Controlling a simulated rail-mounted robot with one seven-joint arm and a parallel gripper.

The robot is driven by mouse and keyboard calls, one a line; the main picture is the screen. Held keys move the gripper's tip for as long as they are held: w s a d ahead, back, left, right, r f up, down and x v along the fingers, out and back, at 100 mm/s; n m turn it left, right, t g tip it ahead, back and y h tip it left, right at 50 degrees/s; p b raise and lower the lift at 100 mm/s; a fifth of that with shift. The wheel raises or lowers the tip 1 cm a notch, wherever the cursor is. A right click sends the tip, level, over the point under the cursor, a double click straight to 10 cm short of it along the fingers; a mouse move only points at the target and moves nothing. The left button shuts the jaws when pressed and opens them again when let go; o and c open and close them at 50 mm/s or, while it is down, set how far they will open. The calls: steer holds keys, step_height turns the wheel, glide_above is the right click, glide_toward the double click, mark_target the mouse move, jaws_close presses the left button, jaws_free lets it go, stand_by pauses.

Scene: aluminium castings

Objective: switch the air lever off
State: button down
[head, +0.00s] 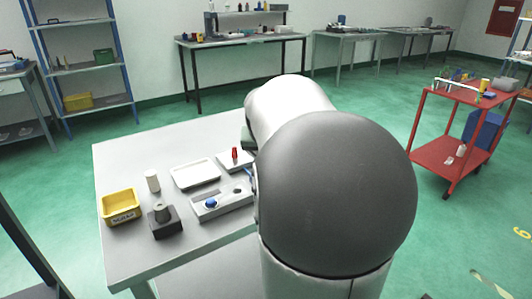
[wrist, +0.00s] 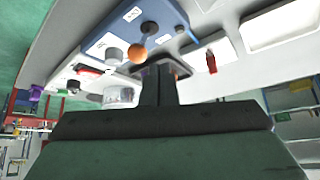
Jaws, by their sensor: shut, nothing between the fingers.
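In the wrist view, a blue panel (wrist: 115,38) with small white labels carries a short lever with an orange ball knob (wrist: 138,53) and a dark round pivot. I take this to be the air lever; the label text is too small to read. My gripper (wrist: 159,70) is shut and empty, its fingertips close to the knob, just below and right of it in the picture. I cannot tell whether they touch. In the head view my arm hides the gripper and most of this panel.

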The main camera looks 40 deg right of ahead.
steer(key=s+a+r+p, duration=0.1)
steer(key=s+a+r, duration=0.1)
steer(key=a+r, duration=0.4)
step_height(320, 180, up, 4)
steer(key=shift+s+a+f+p, duration=0.25)
steer(key=shift+s+a+p, duration=0.05)
steer(key=shift+s+p, duration=0.1)
